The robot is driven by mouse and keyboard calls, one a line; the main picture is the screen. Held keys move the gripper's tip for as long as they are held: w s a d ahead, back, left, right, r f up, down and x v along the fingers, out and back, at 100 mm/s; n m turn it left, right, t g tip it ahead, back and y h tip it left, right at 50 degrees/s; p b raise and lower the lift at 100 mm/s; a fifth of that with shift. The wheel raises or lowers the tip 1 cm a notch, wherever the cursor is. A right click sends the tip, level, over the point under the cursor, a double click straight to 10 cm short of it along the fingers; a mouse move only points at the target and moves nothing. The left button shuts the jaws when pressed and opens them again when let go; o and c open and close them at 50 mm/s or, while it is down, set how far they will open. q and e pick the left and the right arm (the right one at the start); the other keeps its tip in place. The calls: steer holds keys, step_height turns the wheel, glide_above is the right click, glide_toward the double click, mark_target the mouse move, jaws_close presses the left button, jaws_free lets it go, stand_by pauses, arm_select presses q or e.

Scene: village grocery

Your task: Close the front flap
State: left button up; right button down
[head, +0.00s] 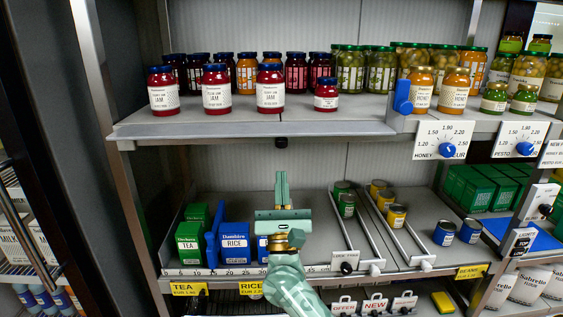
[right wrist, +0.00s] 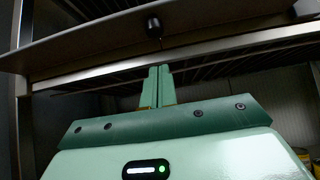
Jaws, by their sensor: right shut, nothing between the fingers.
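The front flap (head: 255,129) looks like the long grey strip along the front edge of the upper shelf in the head view. It appears to lie nearly level, but I cannot tell its exact angle. A black knob (head: 281,142) hangs at its front edge. In the right wrist view the flap (right wrist: 90,47) crosses the top, with the knob (right wrist: 153,25) above my fingertips. My right gripper (head: 281,176) is shut and empty, pointing up below the knob. Its fingers (right wrist: 156,70) look apart from the knob. My left gripper is not in view.
Several jam jars (head: 217,88) stand on the upper shelf behind the strip. A blue dial (head: 447,151) sits on a price plate to the right. Below, tea boxes (head: 190,240), a rice box (head: 235,240) and tins (head: 397,215) stand on the lower shelf around my arm.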

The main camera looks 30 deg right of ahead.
steer(key=r, duration=0.3)
steer(key=r+p, duration=0.1)
steer(key=shift+w+d+r, duration=0.2)
steer(key=shift+w+r, duration=0.05)
steer(key=shift+w, duration=0.05)
